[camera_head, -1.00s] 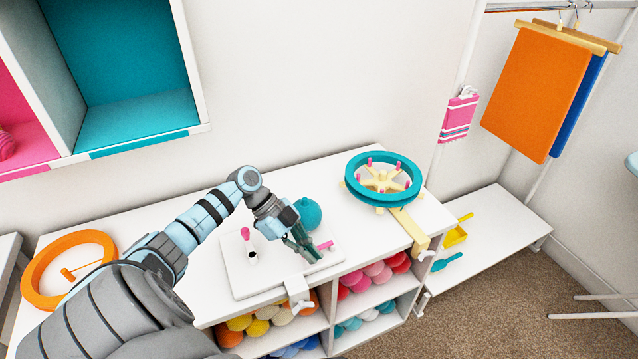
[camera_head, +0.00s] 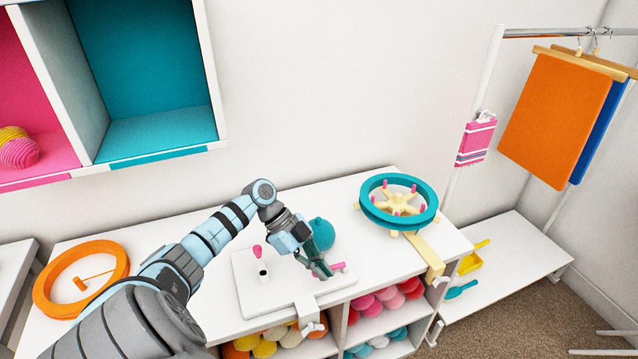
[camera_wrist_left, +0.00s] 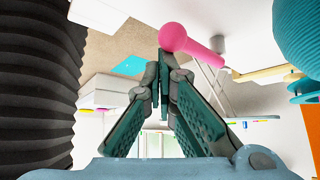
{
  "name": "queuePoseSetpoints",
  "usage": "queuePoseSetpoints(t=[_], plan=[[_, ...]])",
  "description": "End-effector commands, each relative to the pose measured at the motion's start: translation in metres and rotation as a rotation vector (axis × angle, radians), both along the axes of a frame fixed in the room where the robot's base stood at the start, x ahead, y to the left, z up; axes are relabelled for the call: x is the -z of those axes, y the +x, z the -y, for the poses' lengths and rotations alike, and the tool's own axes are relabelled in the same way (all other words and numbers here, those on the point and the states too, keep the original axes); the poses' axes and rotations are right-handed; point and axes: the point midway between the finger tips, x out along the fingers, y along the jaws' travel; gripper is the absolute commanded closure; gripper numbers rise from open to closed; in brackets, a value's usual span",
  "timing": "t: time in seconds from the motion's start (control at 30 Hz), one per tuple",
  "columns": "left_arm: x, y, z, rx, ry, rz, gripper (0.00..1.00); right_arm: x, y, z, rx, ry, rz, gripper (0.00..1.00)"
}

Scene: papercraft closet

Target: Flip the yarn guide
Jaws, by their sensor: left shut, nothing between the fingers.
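A white board-like base (camera_head: 250,290) lies on the white cabinet top. An upright pink-tipped peg (camera_head: 257,252) stands at its left. A second pink-ended piece (camera_head: 338,267) lies low at its right; I cannot tell for sure which part is the yarn guide. A teal ball (camera_head: 320,234) sits behind it. My left gripper (camera_head: 324,274) is shut and empty, pointing down beside the right pink piece. In the left wrist view, the fingertips (camera_wrist_left: 168,65) meet just by a pink rounded handle (camera_wrist_left: 188,42); whether they touch cannot be told. My right gripper is not in view.
A teal wheel on a yellow stand (camera_head: 398,203) is at the right of the cabinet top (camera_head: 200,325). An orange ring (camera_head: 50,300) lies at the left. Yarn balls fill the shelves below. A low white bench (camera_head: 520,255) stands at right.

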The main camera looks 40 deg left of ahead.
Motion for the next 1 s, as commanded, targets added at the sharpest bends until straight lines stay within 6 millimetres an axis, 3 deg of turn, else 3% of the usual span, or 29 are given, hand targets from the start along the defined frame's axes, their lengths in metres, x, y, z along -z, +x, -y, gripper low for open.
queuePoseSetpoints(t=[0.1,0.27,0.47,0.57,0.8,1.0], plan=[[0.004,0.008,0.001,-0.001,0.001,0.001,1.00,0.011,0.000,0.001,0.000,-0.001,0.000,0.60],[0.001,0.012,0.003,0.000,0.001,0.000,1.00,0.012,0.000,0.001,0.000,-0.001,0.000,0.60],[-0.009,0.009,0.024,0.009,-0.001,-0.001,1.00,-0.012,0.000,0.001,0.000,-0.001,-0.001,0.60],[-0.017,0.005,0.047,0.016,-0.005,-0.002,1.00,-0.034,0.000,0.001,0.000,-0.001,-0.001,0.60],[-0.059,0.018,-0.004,0.009,0.002,0.002,1.00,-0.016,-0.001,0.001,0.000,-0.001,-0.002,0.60],[-0.079,0.022,-0.021,0.011,-0.001,0.000,1.00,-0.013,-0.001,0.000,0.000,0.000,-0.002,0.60]])
